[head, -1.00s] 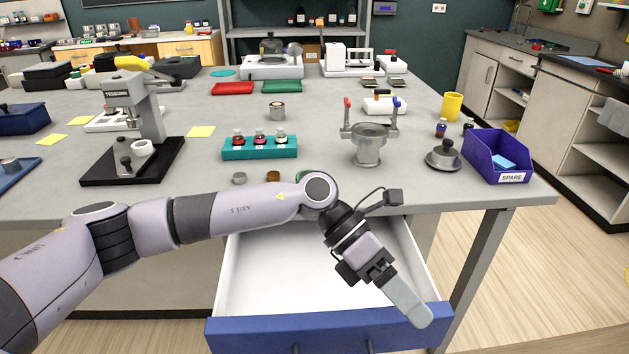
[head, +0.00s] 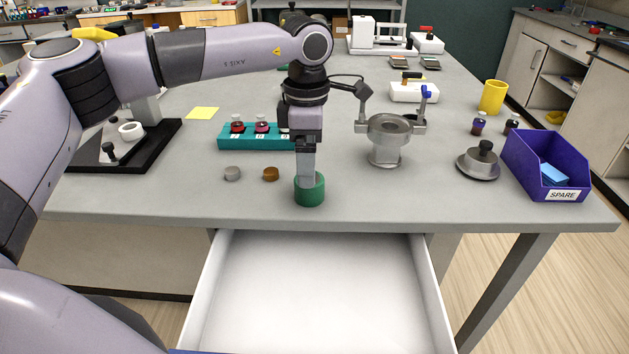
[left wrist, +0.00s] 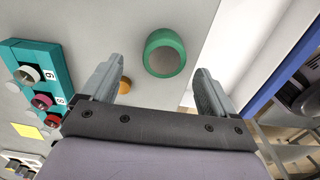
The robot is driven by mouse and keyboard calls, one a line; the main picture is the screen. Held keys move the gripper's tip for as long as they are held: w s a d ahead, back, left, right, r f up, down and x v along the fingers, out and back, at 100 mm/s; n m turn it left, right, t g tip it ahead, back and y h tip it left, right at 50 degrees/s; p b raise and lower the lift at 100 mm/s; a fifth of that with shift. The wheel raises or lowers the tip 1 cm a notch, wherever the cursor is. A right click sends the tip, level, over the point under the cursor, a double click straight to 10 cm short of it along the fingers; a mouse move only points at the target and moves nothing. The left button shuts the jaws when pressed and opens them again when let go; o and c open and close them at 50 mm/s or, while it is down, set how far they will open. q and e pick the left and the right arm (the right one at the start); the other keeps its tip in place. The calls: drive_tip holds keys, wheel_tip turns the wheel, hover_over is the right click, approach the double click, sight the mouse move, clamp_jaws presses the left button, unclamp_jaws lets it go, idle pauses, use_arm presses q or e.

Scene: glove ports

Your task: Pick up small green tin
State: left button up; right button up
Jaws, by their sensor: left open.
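The small green tin (head: 311,196) stands upright on the grey table near its front edge, above the open drawer. It also shows in the left wrist view (left wrist: 165,53), with a green rim and a greyish round middle. My left gripper (head: 306,182) points down at the tin, and its fingers cover part of the tin's top in the head view. In the left wrist view the two fingers (left wrist: 157,72) are apart and empty, with the tin beyond their tips, between their lines. My right gripper is not in view.
A grey lid (head: 232,174) and a brown lid (head: 270,174) lie left of the tin. A teal rack (head: 228,142) with bottles stands behind them. A metal stand (head: 388,150) is to the right. The white drawer (head: 318,290) below is open and empty.

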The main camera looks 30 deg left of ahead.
use_arm(q)
drive_tip(key=f, duration=0.5)
drive_tip(key=shift+s+d+f+p, duration=0.2)
drive_tip(key=shift+d+f+p, duration=0.05)
drive_tip(key=shift+f+p, duration=0.05)
drive_tip(key=shift+r, duration=0.1)
drive_tip(key=c, duration=1.3)
